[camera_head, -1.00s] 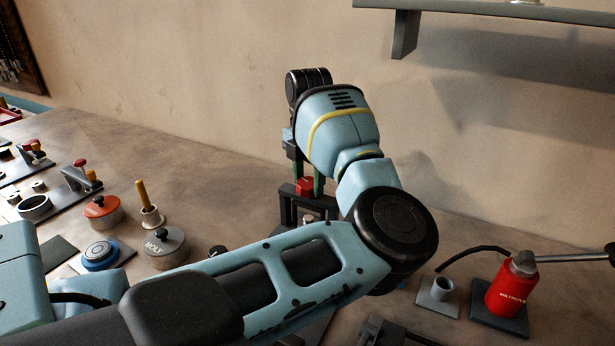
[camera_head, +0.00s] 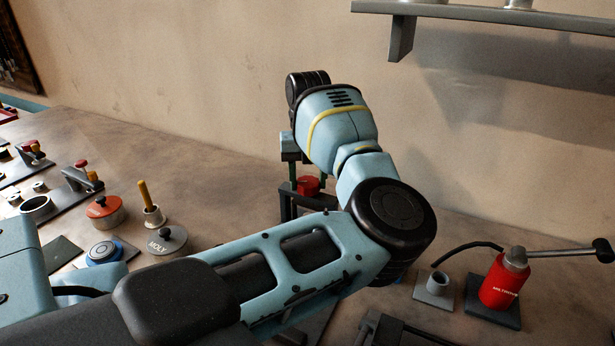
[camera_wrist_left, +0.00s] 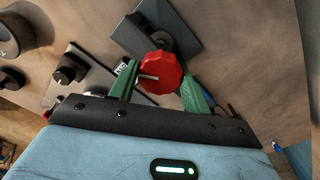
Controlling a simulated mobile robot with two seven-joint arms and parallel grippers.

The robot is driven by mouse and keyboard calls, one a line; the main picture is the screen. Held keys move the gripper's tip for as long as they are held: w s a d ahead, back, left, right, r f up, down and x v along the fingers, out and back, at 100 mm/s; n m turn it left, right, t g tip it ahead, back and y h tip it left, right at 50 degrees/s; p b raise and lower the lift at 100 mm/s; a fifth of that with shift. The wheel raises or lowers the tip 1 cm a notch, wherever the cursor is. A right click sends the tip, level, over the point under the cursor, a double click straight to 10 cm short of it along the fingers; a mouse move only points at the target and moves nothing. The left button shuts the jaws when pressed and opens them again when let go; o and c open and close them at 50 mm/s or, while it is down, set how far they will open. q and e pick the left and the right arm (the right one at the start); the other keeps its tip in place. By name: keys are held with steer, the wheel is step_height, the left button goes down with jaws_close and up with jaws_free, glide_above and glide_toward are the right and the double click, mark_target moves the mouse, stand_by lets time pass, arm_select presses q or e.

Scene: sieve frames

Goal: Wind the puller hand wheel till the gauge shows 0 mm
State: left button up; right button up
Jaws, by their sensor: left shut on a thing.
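The red hand wheel (camera_head: 308,184) sits on top of the dark puller frame (camera_head: 287,205) near the wall. In the left wrist view the wheel (camera_wrist_left: 166,74) lies between the green fingers, with a pale line across its left part. My left gripper (camera_head: 307,172) comes down from above and is shut on the wheel; its fingers also show in the wrist view (camera_wrist_left: 159,88). A small white plate with dark marks is beside the left finger; I cannot read it. No gauge reading is legible. My forearm hides the puller's lower part. My right gripper is not in view.
At left are a grey MOLY tin (camera_head: 167,240), an orange-topped tin (camera_head: 104,211) and a yellow-handled brush pot (camera_head: 152,213). A shelf (camera_head: 480,12) hangs above.

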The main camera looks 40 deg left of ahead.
arm_select(q)
steer(key=shift+n, duration=1)
steer(key=n, duration=0.3)
steer(key=shift+n, duration=0.4)
steer(key=n+b, duration=0.1)
steer(key=n, duration=0.2)
steer(key=shift+n, duration=1.1)
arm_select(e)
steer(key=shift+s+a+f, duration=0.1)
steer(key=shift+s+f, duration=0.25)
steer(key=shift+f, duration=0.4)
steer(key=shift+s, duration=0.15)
arm_select(q)
steer(key=o, duration=1)
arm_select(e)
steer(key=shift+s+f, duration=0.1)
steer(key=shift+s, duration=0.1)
